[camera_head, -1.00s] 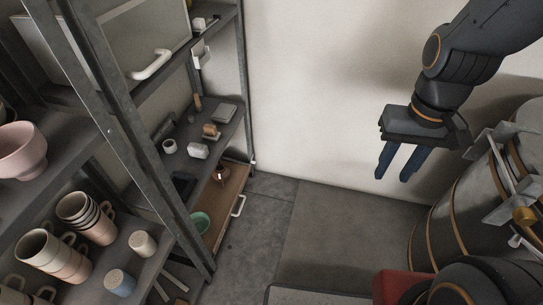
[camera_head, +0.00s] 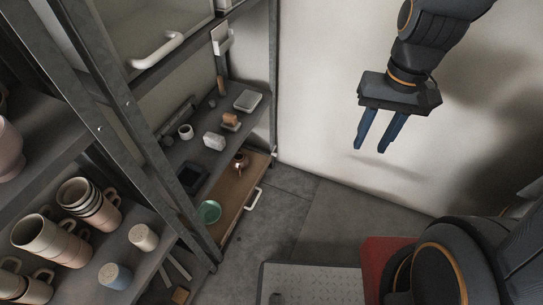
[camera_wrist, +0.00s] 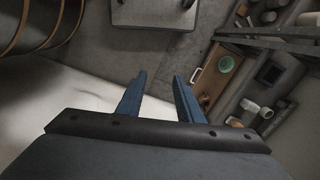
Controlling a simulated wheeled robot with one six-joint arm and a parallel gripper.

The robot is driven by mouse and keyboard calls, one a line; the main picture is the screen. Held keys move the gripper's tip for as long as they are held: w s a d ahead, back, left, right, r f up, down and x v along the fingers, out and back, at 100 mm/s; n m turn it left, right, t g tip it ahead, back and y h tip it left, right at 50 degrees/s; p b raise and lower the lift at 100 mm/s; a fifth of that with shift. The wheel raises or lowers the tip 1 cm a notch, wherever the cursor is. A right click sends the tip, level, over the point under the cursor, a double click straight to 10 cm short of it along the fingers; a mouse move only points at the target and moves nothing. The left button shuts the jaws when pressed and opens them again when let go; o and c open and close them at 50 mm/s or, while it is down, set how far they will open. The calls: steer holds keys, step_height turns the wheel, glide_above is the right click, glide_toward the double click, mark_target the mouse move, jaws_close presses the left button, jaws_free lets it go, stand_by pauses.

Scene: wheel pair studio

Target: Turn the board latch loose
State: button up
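A pale panel (camera_head: 140,25) with a white bar handle (camera_head: 156,50) is on the upper part of the metal rack, cut off by the top edge in the head view. A small white piece (camera_head: 222,38) sits at the panel's right side and looks like the board latch; its turn position is unclear. My gripper (camera_head: 371,146) is open and empty, well to the right of the rack in front of the pale wall. Its two blue fingers also show apart in the wrist view (camera_wrist: 159,78), with nothing between them. The latch cannot be made out there.
Several stacked mugs (camera_head: 85,205) stand on the lower left shelf. Small items, including a white block (camera_head: 214,141), lie on the middle shelf. Below, a brown drawer (camera_head: 236,205) holds a green bowl (camera_head: 209,211). Between rack and gripper is free room before the wall.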

steer(key=w+a+f+m+g+y+b, duration=0.1)
steer(key=w+a+f+m+y+b, duration=0.3)
steer(key=w+f+b, duration=0.6)
steer(key=w+a+f+m+y+b, duration=0.3)
steer(key=w+a+f+b, duration=0.2)
steer(key=f, duration=1)
steer(key=w+a+f+m+g+y+b, duration=0.1)
steer(key=w+a+f+m+y+b, duration=0.3)
steer(key=w+f+b, duration=0.6)
steer(key=w+f+m+t+y+b, duration=0.25)
steer(key=w+f+b, duration=0.3)
steer(key=f, duration=0.55)
steer(key=w+a+f+m+t+y+b, duration=0.1)
steer(key=w+f+m+t+b, duration=0.35)
steer(key=f, duration=0.65)
steer(key=w+f+m+t+y+b, duration=0.1)
steer(key=w+f+t+y+b, duration=0.1)
steer(key=w+f+b, duration=0.6)
steer(key=w+a+f, duration=0.1)
steer(key=a+f, duration=0.1)
steer(key=a, duration=0.5)
steer(key=shift+w, duration=0.25)
steer(key=shift+f, duration=0.1)
jaws_close()
